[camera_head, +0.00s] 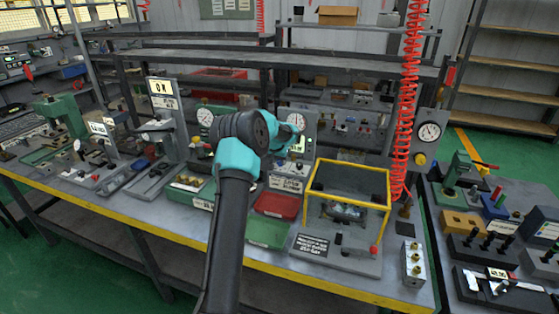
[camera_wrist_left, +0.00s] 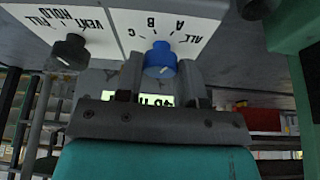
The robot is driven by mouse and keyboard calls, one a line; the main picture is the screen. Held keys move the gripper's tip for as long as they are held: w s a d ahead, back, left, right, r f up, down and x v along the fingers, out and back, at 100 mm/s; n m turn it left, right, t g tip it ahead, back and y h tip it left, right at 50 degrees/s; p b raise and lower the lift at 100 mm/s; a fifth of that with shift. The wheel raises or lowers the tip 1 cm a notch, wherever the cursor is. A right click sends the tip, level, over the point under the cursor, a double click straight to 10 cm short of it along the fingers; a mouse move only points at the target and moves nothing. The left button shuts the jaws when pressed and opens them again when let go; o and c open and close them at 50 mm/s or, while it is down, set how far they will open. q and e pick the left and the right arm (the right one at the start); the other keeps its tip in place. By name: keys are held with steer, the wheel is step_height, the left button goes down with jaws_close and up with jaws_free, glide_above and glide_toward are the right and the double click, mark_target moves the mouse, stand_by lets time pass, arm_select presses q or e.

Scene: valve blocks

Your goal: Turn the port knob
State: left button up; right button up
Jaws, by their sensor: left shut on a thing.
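A black knob (camera_wrist_left: 70,50) lettered FILL, VENT and HOLD sits to the left, clear of the fingers. In the head view my left gripper (camera_head: 293,139) is at the gauge panel, mostly behind my own arm. The port knob is hidden there. My right gripper is not in view.
A dial gauge (camera_head: 297,121) shows just above my gripper. A yellow-framed box (camera_head: 348,168) stands to the right, and red (camera_head: 277,205) and green (camera_head: 268,232) trays lie in front. A red coiled hose (camera_head: 408,90) hangs at the right. The bench is crowded.

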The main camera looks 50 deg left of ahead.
arm_select(q)
steer(key=shift+n, duration=0.3)
steer(key=n+y, duration=0.1)
steer(key=n, duration=0.2)
steer(key=shift+w+d+g, duration=0.1)
steer(key=shift+g, duration=0.3)
steer(key=shift+w+n+g+y, duration=0.1)
steer(key=shift+n+g+y, duration=0.45)
steer(key=shift+n, duration=1.35)
steer(key=o, duration=0.9)
steer(key=shift+d, duration=0.1)
steer(key=v, duration=1.7)
steer(key=shift+d+r, duration=0.1)
steer(key=shift+r, duration=0.1)
